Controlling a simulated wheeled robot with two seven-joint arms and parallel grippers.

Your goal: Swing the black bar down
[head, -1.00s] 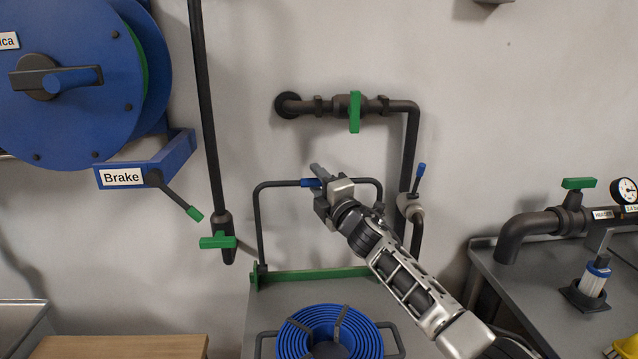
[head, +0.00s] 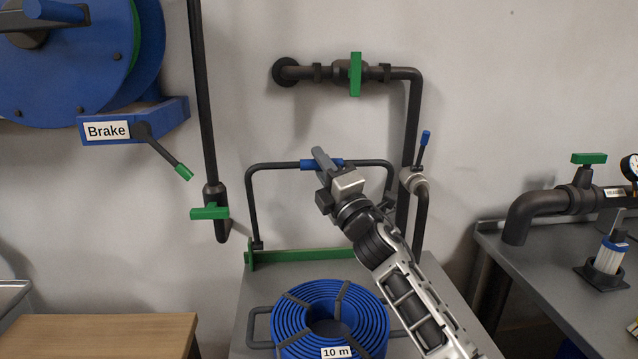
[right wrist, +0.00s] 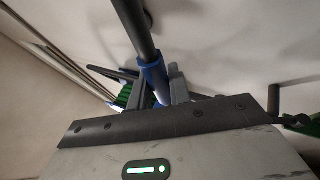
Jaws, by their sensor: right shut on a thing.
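The black bar (head: 252,205) is a U-shaped hoop standing up at the back of a grey-topped stand, behind a blue hose coil (head: 290,322). Its top run carries a blue grip sleeve (head: 308,165). My right gripper (head: 325,165) is shut on this sleeve, near the middle of the top run. In the right wrist view the black bar (right wrist: 131,18) and its blue sleeve (right wrist: 153,78) run down between the fingers. The gripper hides part of the sleeve and of the bar's right side. My left gripper is not in view.
A green strip (head: 310,256) edges the back of the stand. A wall pipe with a green valve handle (head: 355,75) runs above and right of the bar, and a small blue-tipped lever (head: 425,139) is close by. A brake lever (head: 163,152) is at left.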

